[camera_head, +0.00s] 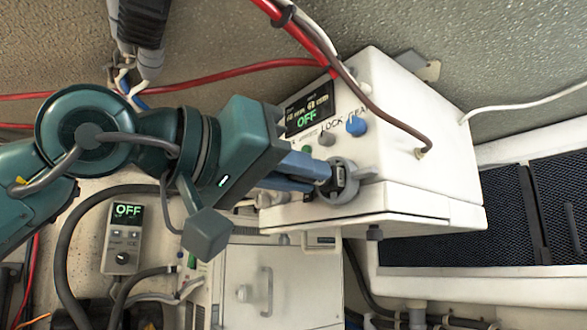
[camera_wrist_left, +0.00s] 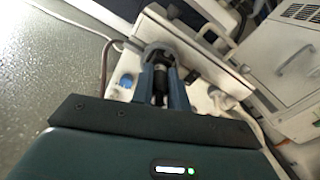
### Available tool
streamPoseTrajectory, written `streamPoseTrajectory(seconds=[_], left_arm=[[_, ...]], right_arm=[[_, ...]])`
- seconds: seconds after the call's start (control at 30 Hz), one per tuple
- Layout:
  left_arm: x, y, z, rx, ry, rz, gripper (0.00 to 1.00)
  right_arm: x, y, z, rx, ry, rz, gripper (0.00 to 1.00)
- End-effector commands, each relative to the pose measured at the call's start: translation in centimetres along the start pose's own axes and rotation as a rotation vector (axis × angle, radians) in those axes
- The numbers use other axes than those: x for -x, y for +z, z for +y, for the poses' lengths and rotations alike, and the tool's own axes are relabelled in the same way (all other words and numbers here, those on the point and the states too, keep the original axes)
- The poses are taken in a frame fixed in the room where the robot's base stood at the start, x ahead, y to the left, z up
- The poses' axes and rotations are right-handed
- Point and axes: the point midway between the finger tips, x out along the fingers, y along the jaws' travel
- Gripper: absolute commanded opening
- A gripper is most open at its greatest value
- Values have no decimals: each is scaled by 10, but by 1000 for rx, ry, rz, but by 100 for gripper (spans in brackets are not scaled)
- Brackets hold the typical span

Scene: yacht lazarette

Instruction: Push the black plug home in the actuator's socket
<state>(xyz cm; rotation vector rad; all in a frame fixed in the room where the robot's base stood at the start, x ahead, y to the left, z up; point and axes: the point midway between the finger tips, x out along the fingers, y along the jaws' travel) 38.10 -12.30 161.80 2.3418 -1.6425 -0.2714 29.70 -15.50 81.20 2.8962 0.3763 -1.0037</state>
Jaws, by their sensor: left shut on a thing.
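The white actuator box (camera_head: 420,150) is at the right of centre in the head view, with a display reading OFF and several knobs. Its round grey socket (camera_head: 366,188) is low on the face nearest my left arm. My left gripper (camera_head: 326,174) reaches the socket from the left, its blue fingers shut. In the left wrist view, the black plug (camera_wrist_left: 161,84) lies between the two fingers (camera_wrist_left: 164,88), its far end at the dark socket ring (camera_wrist_left: 160,52). How deep the plug sits in the socket cannot be told. My right gripper is not in view.
Red and dark cables (camera_head: 300,35) run over the actuator's top. A small control box (camera_head: 123,238) reading OFF hangs at lower left. A white cabinet with a handle (camera_head: 267,290) stands below. Dark panels (camera_head: 440,222) lie at the right.

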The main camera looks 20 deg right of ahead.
Motion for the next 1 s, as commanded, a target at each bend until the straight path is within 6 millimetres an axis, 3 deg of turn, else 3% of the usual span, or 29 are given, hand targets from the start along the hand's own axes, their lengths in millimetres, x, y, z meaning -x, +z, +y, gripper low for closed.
streamPoseTrajectory(seconds=[0.6, 0.63, 0.9, 1.0], left_arm=[[-16, 0, 0, 0, 0, 0, 0], [-16, 0, 0, 0, 0, 0, 17], [-15, 0, 0, 0, 0, 1, 40], [-15, 0, 0, 0, 0, 0, 41]], right_arm=[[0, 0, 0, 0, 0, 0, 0], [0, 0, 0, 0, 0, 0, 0], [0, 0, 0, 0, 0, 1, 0], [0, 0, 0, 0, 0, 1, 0]])
